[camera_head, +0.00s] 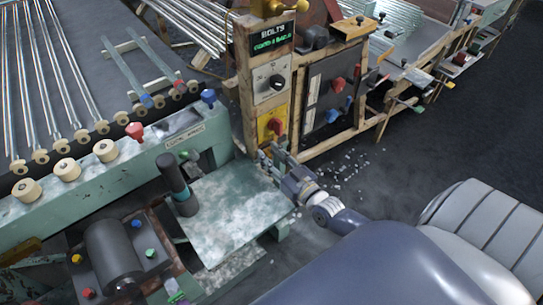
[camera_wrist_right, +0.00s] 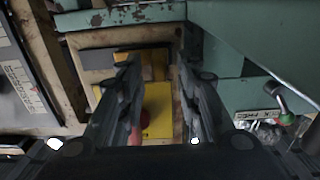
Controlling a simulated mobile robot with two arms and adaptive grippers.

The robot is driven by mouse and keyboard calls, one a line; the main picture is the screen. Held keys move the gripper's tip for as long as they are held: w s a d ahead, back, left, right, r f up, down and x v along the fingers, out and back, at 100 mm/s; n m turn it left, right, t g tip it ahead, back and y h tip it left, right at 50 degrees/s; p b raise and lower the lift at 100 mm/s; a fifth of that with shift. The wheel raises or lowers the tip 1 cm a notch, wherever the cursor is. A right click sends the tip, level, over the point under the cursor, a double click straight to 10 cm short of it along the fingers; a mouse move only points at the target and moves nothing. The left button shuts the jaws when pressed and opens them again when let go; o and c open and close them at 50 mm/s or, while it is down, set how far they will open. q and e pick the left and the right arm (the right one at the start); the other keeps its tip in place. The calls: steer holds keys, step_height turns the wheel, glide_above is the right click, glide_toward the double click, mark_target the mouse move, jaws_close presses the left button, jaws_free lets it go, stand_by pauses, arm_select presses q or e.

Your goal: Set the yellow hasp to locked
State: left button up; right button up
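A yellow plate (camera_head: 266,126) with a red knob (camera_head: 275,127) is on the wooden post, below a white dial panel. I take it for the yellow hasp, but its setting cannot be read. In the right wrist view, the yellow plate (camera_wrist_right: 158,118) shows between my fingers, and the red knob (camera_wrist_right: 135,136) is partly hidden by the left finger. My right gripper (camera_head: 270,156) is just below the plate in the head view. In the wrist view its fingers (camera_wrist_right: 158,75) are spread with nothing held between them. My left gripper is not in view.
A green machine (camera_head: 125,165) with a speckled plate (camera_head: 228,215) and a dark upright cylinder (camera_head: 177,183) stands left of my right gripper. A dark panel with red and blue handles (camera_head: 333,92) is right of the post. Dark floor (camera_head: 400,165) lies open at right.

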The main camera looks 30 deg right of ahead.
mark_target(269, 143)
jaws_close()
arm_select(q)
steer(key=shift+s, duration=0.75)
arm_select(e)
steer(key=shift+w+d, duration=0.1)
steer(key=shift+d, duration=1.35)
jaws_free()
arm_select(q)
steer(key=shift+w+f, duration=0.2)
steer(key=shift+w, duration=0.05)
arm_select(e)
steer(key=shift+d, duration=0.1)
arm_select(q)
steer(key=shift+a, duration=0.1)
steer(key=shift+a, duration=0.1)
